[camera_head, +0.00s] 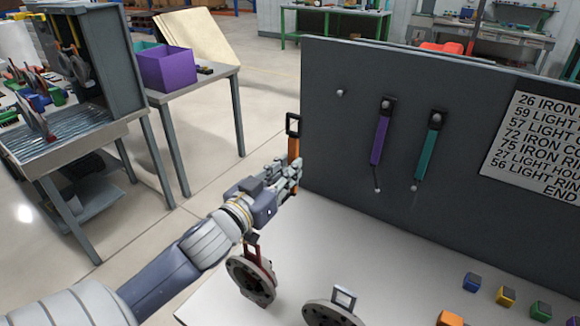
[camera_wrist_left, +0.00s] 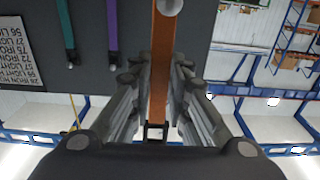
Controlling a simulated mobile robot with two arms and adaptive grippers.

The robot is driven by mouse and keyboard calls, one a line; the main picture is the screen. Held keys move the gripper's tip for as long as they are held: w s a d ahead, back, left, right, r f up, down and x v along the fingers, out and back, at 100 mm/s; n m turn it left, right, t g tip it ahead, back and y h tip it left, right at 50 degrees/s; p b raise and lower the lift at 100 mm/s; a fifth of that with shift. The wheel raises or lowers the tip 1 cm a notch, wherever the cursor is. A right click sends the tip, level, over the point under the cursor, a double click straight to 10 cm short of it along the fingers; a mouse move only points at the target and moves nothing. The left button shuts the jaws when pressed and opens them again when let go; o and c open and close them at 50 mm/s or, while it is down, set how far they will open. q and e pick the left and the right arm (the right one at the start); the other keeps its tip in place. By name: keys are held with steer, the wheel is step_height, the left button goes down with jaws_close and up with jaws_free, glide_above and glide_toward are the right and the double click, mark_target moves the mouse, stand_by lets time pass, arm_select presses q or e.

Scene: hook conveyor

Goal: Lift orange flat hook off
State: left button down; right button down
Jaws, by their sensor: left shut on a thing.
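The orange flat hook (camera_head: 293,148) is a flat orange bar with a black square loop at its top end. My left gripper (camera_head: 291,172) is shut on its lower part, and the hook stands roughly upright at the left edge of the grey board (camera_head: 330,150). In the left wrist view the orange hook (camera_wrist_left: 162,70) runs between the fingers of my left gripper (camera_wrist_left: 160,85), with the black loop near the palm. A bare peg (camera_head: 340,93) shows on the board, apart from the hook. My right gripper is not in view.
A purple hook (camera_head: 380,140) and a teal hook (camera_head: 428,148) hang on the board, left of a printed list (camera_head: 535,145). Metal discs with brackets (camera_head: 250,280) (camera_head: 335,312) and coloured cubes (camera_head: 505,296) stand on the white table (camera_head: 400,270). A side table (camera_head: 215,80) carries a purple bin (camera_head: 166,70).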

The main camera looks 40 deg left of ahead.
arm_select(q)
steer(key=shift+s, duration=0.45)
steer(key=s+p, duration=0.3)
steer(key=s, duration=0.3)
steer(key=shift+s+d, duration=0.2)
